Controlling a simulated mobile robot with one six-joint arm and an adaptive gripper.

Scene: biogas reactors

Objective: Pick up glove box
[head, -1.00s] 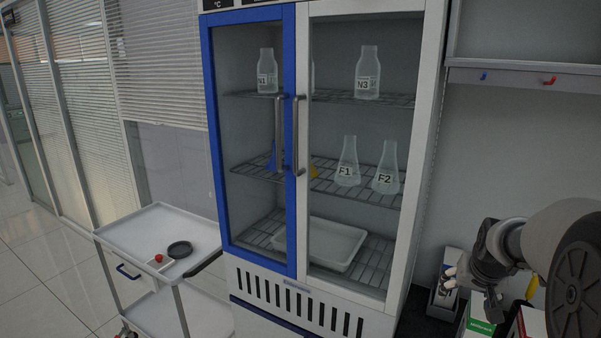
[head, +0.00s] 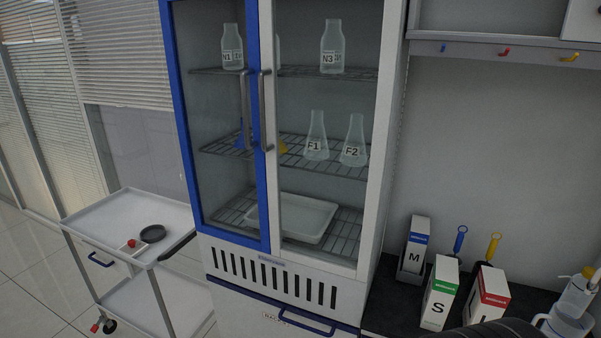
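Three glove boxes stand on the dark counter at the lower right of the head view. The box marked M (head: 415,246) has a blue band and stands at the back, near the cabinet side. The box marked S (head: 439,296) has a green band and stands in front of it. A third box with a red band (head: 487,293) is to the right, its lower part hidden by a dark rounded shape at the bottom edge. My gripper is not in view.
A glass-door cabinet (head: 264,150) with flasks and bottles stands left of the counter (head: 388,303). A white cart (head: 115,215) is at the far left. A yellow-handled tool (head: 492,247), a blue-handled tool (head: 460,238) and wash bottles (head: 572,302) are behind and right of the boxes.

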